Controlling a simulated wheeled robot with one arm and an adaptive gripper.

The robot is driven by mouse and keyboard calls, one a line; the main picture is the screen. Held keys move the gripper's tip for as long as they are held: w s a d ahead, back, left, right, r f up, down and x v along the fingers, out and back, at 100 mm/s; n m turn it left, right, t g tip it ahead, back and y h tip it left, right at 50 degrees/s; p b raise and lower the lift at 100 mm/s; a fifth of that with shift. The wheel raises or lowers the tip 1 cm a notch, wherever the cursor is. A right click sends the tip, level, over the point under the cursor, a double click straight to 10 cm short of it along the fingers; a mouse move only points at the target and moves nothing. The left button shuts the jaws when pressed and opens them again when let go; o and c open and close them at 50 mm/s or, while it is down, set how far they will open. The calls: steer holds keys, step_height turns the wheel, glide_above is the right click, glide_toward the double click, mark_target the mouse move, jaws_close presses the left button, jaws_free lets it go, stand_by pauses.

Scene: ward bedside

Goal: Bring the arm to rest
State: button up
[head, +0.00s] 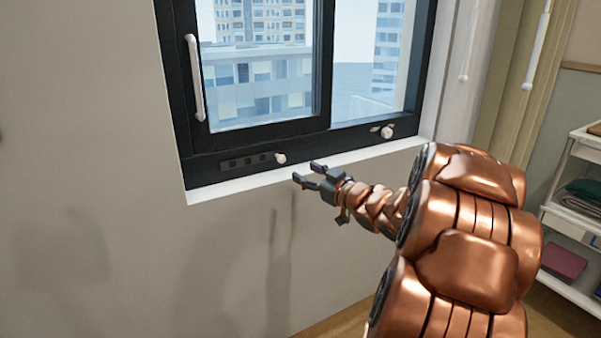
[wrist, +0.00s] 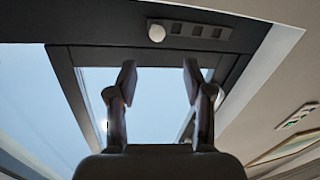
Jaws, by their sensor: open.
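My arm reaches across the head view from the lower right toward the window. My gripper (head: 306,173) is open and empty, just in front of the white sill. In the wrist view my gripper (wrist: 158,80) shows two dark fingers set apart with nothing between them. The dark-framed window (head: 262,140) fills the upper middle of the head view, and its frame (wrist: 100,52) shows behind the fingers in the wrist view. I cannot tell from these frames whether a fingertip touches the sill or frame.
A white handle (head: 195,78) stands upright on the frame's left side. Round white knobs (head: 280,158) and (head: 387,131) sit on the lower frame. The sill (head: 235,186) juts out below. A shelf with folded cloths (head: 570,230) stands at right. The wall at left is bare.

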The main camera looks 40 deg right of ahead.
steer(key=s+a+f+m+g+h, duration=0.4)
steer(key=s+a+f+g, duration=0.4)
steer(key=a+f+g, duration=0.35)
steer(key=s+a+f+n+g+y, duration=0.15)
steer(key=s+a+g, duration=0.35)
steer(key=s+a, duration=0.65)
steer(key=s+a+f+g+y, duration=0.3)
steer(key=s+a, duration=0.5)
steer(key=s, duration=0.6)
step_height(320, 180, up, 26)
steer(key=h+p, duration=0.1)
steer(key=p, duration=2.3)
steer(key=shift+s+a, duration=0.15)
steer(key=shift+s, duration=0.1)
